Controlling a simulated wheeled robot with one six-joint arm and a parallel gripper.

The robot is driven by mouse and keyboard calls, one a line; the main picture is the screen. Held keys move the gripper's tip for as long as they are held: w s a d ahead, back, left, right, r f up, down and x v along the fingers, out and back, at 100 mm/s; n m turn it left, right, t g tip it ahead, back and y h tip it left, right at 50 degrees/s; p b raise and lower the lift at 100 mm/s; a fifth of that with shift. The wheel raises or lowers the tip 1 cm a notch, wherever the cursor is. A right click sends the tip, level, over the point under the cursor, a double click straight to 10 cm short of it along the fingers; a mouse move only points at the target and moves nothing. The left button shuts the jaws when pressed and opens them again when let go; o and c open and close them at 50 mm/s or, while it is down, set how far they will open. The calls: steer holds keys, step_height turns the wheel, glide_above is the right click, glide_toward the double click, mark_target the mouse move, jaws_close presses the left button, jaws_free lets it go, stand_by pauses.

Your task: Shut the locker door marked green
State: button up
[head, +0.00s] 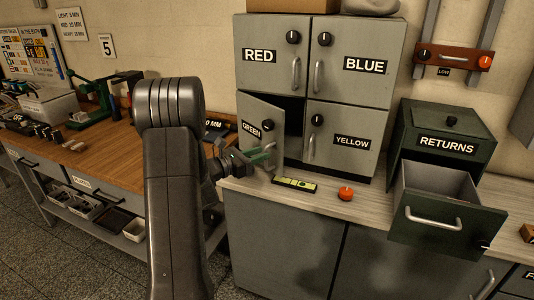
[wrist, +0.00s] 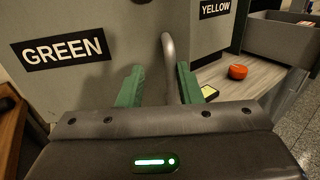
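The green-marked locker door (head: 262,112) is the lower left door of the grey locker block and stands ajar, with a dark gap at its right edge. In the wrist view the same door (wrist: 85,85) fills the left side, with its GREEN label. Its metal handle (wrist: 168,60) shows upright between my green fingers. My gripper (wrist: 159,78) is open, one finger on each side of the handle, with gaps visible. In the head view my gripper (head: 260,157) is at the lower front of the door, and my arm hides part of the area to its left.
The red (head: 273,78), blue (head: 341,76) and yellow (head: 350,121) doors look shut. A level (head: 294,184) and an orange-red knob-like object (head: 345,193) lie on the counter below. The returns box (head: 420,119) at right has its drawer (head: 448,226) pulled out.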

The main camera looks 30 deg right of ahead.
steer(key=shift+w+a+r, duration=0.1)
steer(key=shift+w+a, duration=0.1)
steer(key=s+a+b, duration=0.1)
steer(key=s+a, duration=0.1)
steer(key=a, duration=0.5)
steer(key=s+a, duration=0.3)
steer(key=a, duration=0.4)
steer(key=shift+a+f+b, duration=0.2)
steer(key=shift+a+b, duration=0.2)
stand_by(0.8)
steer(key=shift+s, duration=0.1)
